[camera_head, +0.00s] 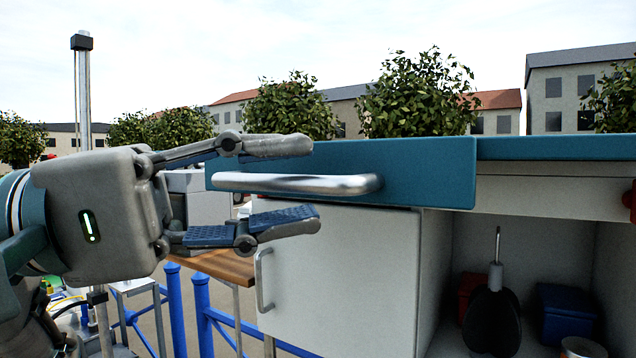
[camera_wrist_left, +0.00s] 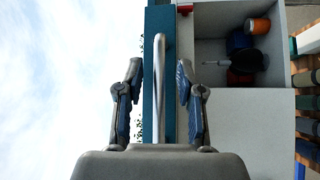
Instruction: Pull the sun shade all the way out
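A teal panel (camera_head: 430,172) with a silver bar handle (camera_head: 345,184) juts out at the upper front of a grey cabinet; it appears to be the sun shade. My left gripper (camera_head: 304,181) is open at the handle's left part, one finger above the bar and one below. In the left wrist view, the bar (camera_wrist_left: 159,105) runs between the open fingers of my left gripper (camera_wrist_left: 159,72), with a gap on each side. The teal panel (camera_wrist_left: 152,22) lies behind the bar there. My right gripper is in neither view.
Below the panel is a white cabinet door (camera_head: 345,280) with its own small handle (camera_head: 262,280). An open compartment to its right holds a black brush-like item (camera_head: 491,318) and a blue box (camera_head: 566,310). Blue railings (camera_head: 203,315) stand at lower left.

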